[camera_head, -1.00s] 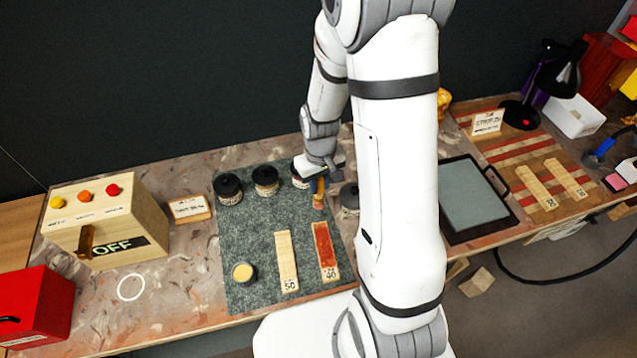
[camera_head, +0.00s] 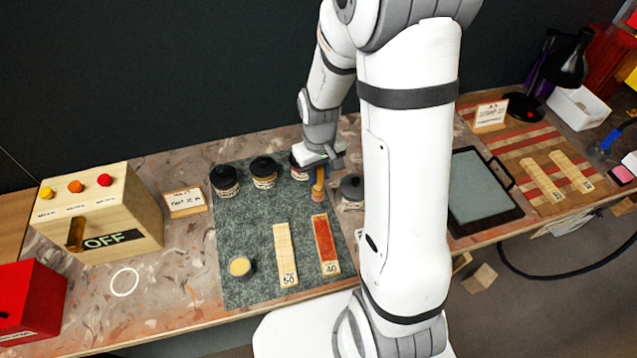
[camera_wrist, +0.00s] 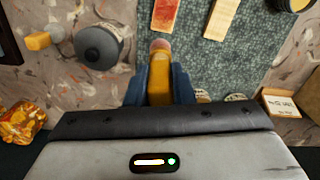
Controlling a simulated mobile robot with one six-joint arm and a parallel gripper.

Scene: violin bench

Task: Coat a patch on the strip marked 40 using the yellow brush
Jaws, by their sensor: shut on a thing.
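My gripper (camera_head: 320,165) is shut on the yellow brush (camera_head: 318,180), which points down over the green mat, just beyond the far end of the strip marked 40. In the wrist view the brush (camera_wrist: 158,75) sits between my two blue fingers (camera_wrist: 158,88), its pinkish tip facing the strips. The strip marked 40 (camera_head: 325,240) lies on the mat with a red-orange coat over most of its length and bare wood at its numbered end. It also shows in part in the wrist view (camera_wrist: 165,14). Brush and strip appear apart.
A bare strip marked 50 (camera_head: 285,255) lies left of it. An open pot of yellow (camera_head: 240,267) stands at the front left of the mat (camera_head: 245,220). Lidded dark jars (camera_head: 263,172) line the back; another (camera_head: 351,192) stands right of the brush. An OFF switch box (camera_head: 100,215) stands left.

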